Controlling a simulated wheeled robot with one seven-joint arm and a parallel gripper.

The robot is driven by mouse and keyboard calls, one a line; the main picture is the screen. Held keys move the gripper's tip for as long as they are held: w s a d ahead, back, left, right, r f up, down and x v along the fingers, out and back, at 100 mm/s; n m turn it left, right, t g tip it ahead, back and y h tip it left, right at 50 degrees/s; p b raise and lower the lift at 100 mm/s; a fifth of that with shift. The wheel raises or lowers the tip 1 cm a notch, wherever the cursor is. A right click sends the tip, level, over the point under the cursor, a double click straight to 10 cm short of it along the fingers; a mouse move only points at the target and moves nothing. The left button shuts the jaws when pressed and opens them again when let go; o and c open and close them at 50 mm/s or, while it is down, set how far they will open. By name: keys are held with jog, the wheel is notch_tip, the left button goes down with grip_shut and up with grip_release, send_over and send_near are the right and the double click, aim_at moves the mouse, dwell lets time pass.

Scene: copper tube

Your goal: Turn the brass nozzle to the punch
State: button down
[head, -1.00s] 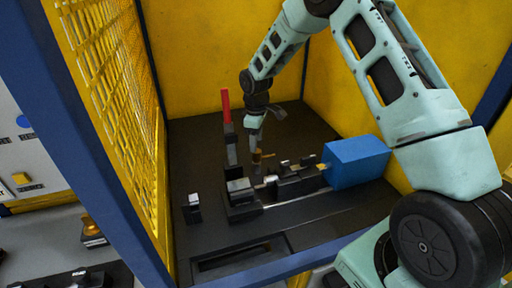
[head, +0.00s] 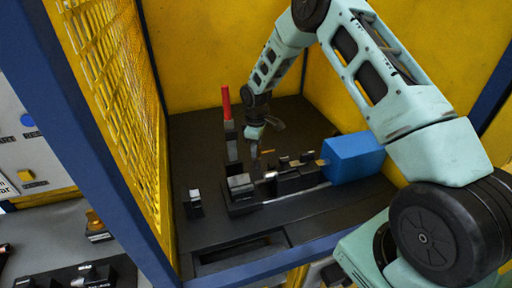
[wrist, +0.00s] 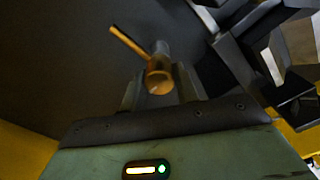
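The brass nozzle (wrist: 159,78) is in the wrist view, a short round brass piece with a thin brass rod (wrist: 128,43) pointing up and left and a grey end behind it. My gripper (wrist: 160,88) has its two fingers apart, one on each side of the nozzle; I cannot tell whether they touch it. In the head view my gripper (head: 255,160) points down just behind the black fixture (head: 290,180), and the nozzle is too small or hidden to make out. The blue block (head: 352,160) is at the fixture's right end. I cannot tell which part is the punch.
A red-handled clamp (head: 226,102) stands left of my gripper. A small dark block (head: 193,204) sits at the left of the black table (head: 210,235). Yellow walls and a mesh panel (head: 105,80) enclose the cell. The table's back right is clear.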

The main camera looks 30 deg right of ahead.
jog(key=shift+m+b, duration=0.3)
jog(key=shift+f+m+b, duration=0.15)
jog(key=shift+m+b, duration=0.95)
jog(key=shift+m, duration=0.1)
jog(key=m+b, duration=0.2)
jog(key=m, duration=0.2)
jog(key=shift+d+m+b, duration=0.1)
jog(key=shift+m+b, duration=0.2)
jog(key=shift+b, duration=0.1)
jog(key=m+b, duration=0.1)
jog(key=m, duration=0.3)
jog(key=shift+b, duration=0.35)
jog(key=m, duration=0.4)
jog(key=shift+d+r+m+b, duration=0.1)
jog(key=shift+r+m+b, duration=0.1)
jog(key=shift+m+b, duration=0.15)
jog(key=c, duration=1.1)
grip_release()
jog(key=shift+o, duration=0.2)
